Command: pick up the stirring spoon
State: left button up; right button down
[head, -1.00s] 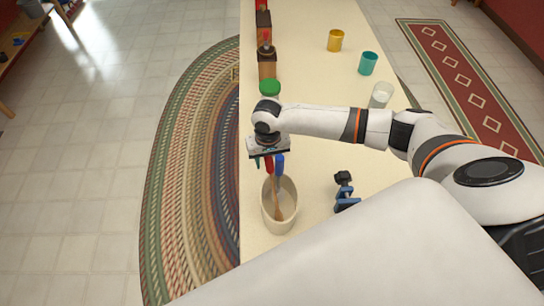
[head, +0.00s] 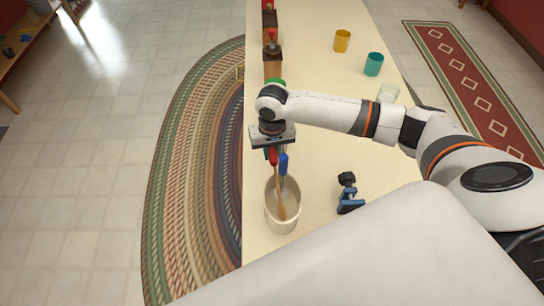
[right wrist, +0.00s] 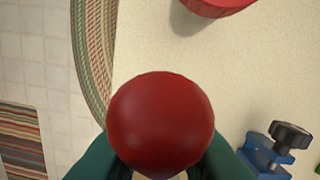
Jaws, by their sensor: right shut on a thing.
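The stirring spoon (head: 281,207) has a light wooden lower part that stands tilted inside a white cup (head: 296,222) near the table's left edge. A red part (head: 273,156) sits above the wood, just under my right gripper (head: 274,150). In the right wrist view a rounded red end (right wrist: 160,122) fills the space between the dark green fingers (right wrist: 160,168). My right gripper is shut on the spoon over the cup. A blue piece (head: 283,163) hangs beside the red part; I cannot tell what it belongs to. My left gripper is out of view.
A blue clamp-like tool (head: 349,195) lies right of the cup, and it also shows in the right wrist view (right wrist: 268,152). A yellow cup (head: 342,41), a teal cup (head: 373,64) and a clear glass (head: 388,93) stand farther back. Brown red-topped containers (head: 272,62) line the left edge.

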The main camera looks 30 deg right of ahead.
notch_tip(320, 180, up, 14)
jog(key=b, duration=0.2)
jog(key=s+a+f+n+b, duration=0.1)
jog(key=s+a+n, duration=0.2)
jog(key=s, duration=0.6)
jog(key=shift+s+a, duration=0.2)
jog(key=shift+a, duration=0.2)
jog(key=shift+f, duration=0.1)
